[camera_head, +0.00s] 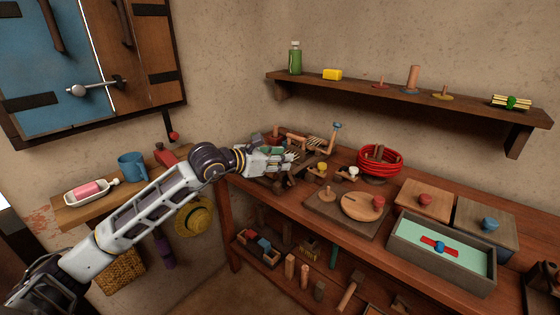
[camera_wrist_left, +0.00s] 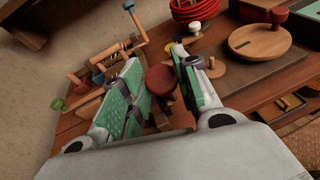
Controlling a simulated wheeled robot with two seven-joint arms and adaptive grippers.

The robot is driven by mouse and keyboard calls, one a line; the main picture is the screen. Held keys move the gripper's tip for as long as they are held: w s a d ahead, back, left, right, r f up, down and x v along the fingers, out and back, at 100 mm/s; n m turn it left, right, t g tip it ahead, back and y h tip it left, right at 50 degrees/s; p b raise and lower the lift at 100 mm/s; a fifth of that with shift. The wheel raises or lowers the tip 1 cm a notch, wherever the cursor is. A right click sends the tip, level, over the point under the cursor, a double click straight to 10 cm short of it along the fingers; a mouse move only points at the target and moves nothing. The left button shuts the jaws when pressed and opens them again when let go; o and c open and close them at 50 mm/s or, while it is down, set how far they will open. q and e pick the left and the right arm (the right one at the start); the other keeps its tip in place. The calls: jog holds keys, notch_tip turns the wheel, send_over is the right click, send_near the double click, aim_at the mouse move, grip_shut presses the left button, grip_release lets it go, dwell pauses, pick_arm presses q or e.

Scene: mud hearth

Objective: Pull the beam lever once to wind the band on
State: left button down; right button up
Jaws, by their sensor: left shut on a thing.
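A small wooden band loom (camera_head: 318,144) with pegs and a comb-like part stands on the bench near the wall; it also shows in the left wrist view (camera_wrist_left: 118,48). My left gripper (camera_head: 288,160) reaches over the bench at the loom's near left side. In the left wrist view its green-padded fingers (camera_wrist_left: 160,85) stand on either side of a dark red round knob (camera_wrist_left: 161,78) and hold it. The knob looks like a lever's handle; the shaft under it is hidden. The gripper hides part of the loom in the head view. My right gripper is out of view.
Right of the loom are a red coil (camera_head: 380,161), a board with a round wooden disc (camera_head: 362,207) and a grey tray (camera_head: 440,268). A shelf (camera_head: 400,95) runs along the wall above. A blue mug (camera_head: 131,167) stands on the left ledge.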

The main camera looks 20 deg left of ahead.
pick_arm(q)
jog(key=shift+f, duration=0.1)
dwell(0.4)
jog(key=c, duration=1.1)
grip_release()
jog(key=shift+o, duration=0.2)
jog(key=v, duration=1.2)
dwell(0.6)
